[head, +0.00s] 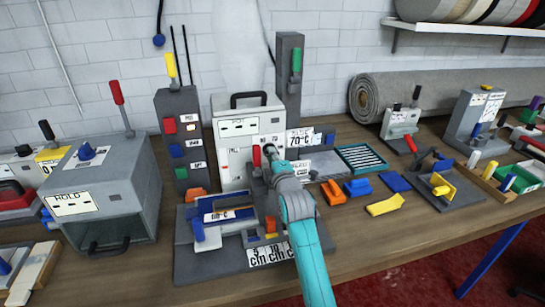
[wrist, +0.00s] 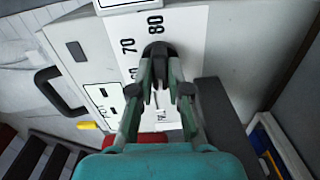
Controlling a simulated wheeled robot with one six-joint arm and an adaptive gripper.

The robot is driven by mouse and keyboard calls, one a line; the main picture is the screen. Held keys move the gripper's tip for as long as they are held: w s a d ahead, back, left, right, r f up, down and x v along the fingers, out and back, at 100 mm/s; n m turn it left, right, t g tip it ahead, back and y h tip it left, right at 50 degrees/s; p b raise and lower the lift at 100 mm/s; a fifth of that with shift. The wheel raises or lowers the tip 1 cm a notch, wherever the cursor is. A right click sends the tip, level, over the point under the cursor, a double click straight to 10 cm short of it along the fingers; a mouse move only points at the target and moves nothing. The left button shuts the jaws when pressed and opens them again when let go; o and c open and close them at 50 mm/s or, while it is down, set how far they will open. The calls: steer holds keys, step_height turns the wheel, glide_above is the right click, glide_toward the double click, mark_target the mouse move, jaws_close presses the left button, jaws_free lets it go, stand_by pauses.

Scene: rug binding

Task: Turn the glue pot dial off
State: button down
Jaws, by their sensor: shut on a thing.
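The glue pot (head: 236,130) is a pale box with a black top handle, at the back middle of the bench in the head view. In the wrist view its pale front (wrist: 235,50) fills much of the picture, with a white scale plate (wrist: 190,30) marked 70 and 80. The black dial (wrist: 158,48) sits on that plate. My gripper (wrist: 160,62) is shut on the dial, one finger on each side. In the head view my gripper (head: 270,152) is in front of the pot's right side and hides the dial. Where the dial points cannot be told.
A 70°C sign (head: 300,138) stands right of my gripper. A dark post with a green handle (head: 296,60) rises behind. A switch tower (head: 181,140) stands left of the pot. A grey fixture (head: 205,265) lies below my arm. Coloured blocks (head: 357,187) lie to the right.

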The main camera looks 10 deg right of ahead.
steer(key=shift+f+n, duration=0.1)
steer(key=shift+n, duration=0.4)
steer(key=c, duration=1.1)
jaws_free()
steer(key=s, duration=1.2)
